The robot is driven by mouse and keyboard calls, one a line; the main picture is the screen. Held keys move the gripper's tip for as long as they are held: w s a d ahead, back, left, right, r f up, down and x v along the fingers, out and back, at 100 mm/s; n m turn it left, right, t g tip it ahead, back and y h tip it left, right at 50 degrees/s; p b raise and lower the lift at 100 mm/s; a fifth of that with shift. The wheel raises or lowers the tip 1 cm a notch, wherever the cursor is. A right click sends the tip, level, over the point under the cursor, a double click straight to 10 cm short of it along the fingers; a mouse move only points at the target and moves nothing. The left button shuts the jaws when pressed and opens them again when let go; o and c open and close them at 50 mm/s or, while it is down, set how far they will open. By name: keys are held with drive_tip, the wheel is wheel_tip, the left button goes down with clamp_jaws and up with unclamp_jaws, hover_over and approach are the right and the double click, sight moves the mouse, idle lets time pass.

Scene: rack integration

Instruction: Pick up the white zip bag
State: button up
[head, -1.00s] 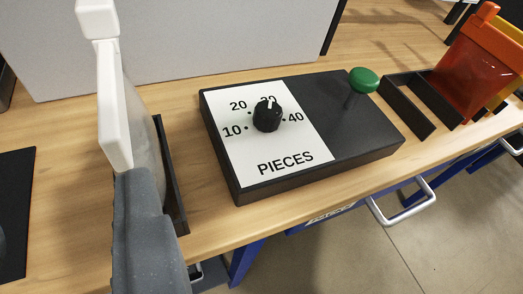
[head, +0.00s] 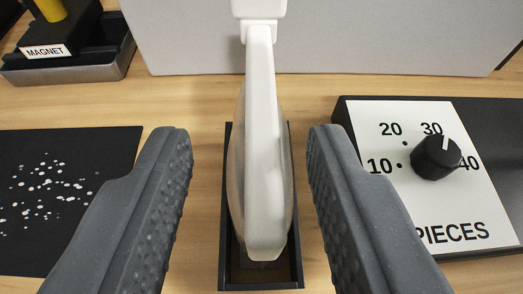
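The white zip bag (head: 263,150) stands upright in a narrow black holder (head: 228,268) on the wooden bench. I see its thick white top edge from above, with a white tab at the far end and a translucent body below. My gripper (head: 249,135) is open. One dark grey finger is on the left of the bag and one on the right, with a visible gap on both sides. Neither finger appears to touch the bag. The lower part of the bag is hidden inside the holder.
A dial box (head: 478,215) marked PIECES stands close on the right. A black mat (head: 40,245) with white specks lies on the left. A tray labelled MAGNET (head: 75,68) is at the back left. A grey panel (head: 350,40) stands behind the bag.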

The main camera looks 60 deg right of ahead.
sight(263, 129)
drive_tip(key=shift+d+x, duration=0.25)
drive_tip(key=shift+x, duration=2.1)
drive_tip(key=shift+s+r, duration=0.2)
clamp_jaws()
drive_tip(key=shift+r, duration=0.1)
